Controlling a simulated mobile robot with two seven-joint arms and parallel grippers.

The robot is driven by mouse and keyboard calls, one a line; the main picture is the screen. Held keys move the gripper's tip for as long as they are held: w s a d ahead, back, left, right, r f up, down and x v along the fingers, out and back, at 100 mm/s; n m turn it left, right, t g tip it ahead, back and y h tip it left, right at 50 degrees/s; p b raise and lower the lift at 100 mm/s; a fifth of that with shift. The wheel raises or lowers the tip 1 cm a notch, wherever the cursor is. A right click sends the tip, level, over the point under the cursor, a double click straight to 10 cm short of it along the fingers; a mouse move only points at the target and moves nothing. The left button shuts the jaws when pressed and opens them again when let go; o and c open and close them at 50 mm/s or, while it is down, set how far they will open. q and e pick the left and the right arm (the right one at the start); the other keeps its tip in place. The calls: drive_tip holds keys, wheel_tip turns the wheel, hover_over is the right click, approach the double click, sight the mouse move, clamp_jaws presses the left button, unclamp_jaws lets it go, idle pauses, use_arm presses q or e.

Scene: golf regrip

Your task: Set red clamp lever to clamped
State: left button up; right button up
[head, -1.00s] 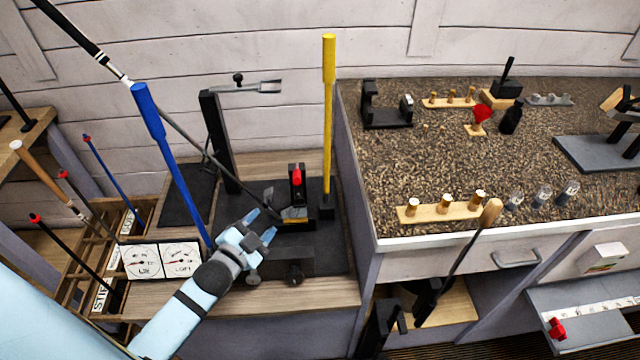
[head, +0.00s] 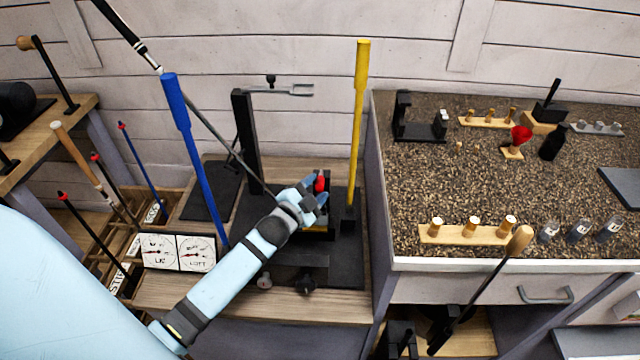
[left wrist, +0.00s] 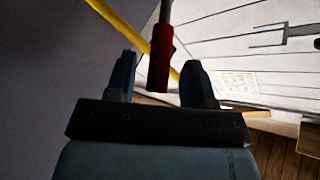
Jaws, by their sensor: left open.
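The red clamp lever (head: 320,184) stands on the black fixture on the wooden bench, left of the yellow upright shaft (head: 356,130). My left gripper (head: 313,190) is open at the lever, its blue fingers around or beside it in the head view. In the left wrist view the red lever (left wrist: 160,62) shows between the two spread fingers (left wrist: 155,80); I cannot tell whether either finger touches it. The gripper hides the lever's lower part and much of the clamp in the head view. My right gripper does not show.
A blue upright shaft (head: 190,150) stands left of my arm, and a slanting club shaft (head: 205,118) runs behind it. Two dials (head: 178,252) sit at the bench front. A granular-topped counter (head: 470,180) with small parts is to the right.

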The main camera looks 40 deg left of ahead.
use_arm(q)
drive_tip(key=shift+w, duration=1.15)
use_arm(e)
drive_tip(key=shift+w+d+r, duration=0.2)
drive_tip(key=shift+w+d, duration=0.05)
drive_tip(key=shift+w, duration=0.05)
